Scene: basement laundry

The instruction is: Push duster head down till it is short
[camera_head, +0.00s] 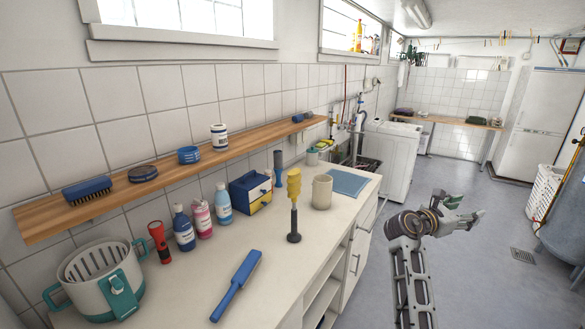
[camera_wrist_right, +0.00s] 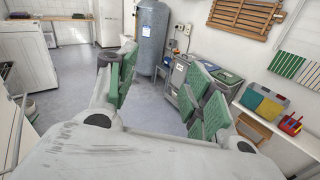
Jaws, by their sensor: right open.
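The duster (camera_head: 293,205) stands upright on the light worktop (camera_head: 275,265), with a yellow head on top, a dark shaft and a round dark base. A length of shaft shows between the head and the base. My right gripper (camera_head: 466,208) is open and empty, over the floor to the right of the worktop and well apart from the duster. Its two green-padded fingers (camera_wrist_right: 165,92) show spread in the right wrist view, with nothing between them. The duster is not seen in that view. My left gripper is not in view.
Near the duster stand a cream cup (camera_head: 322,192), a blue-and-yellow box (camera_head: 250,192) and a blue cloth (camera_head: 348,182). A wooden shelf (camera_head: 165,180) runs along the wall behind.

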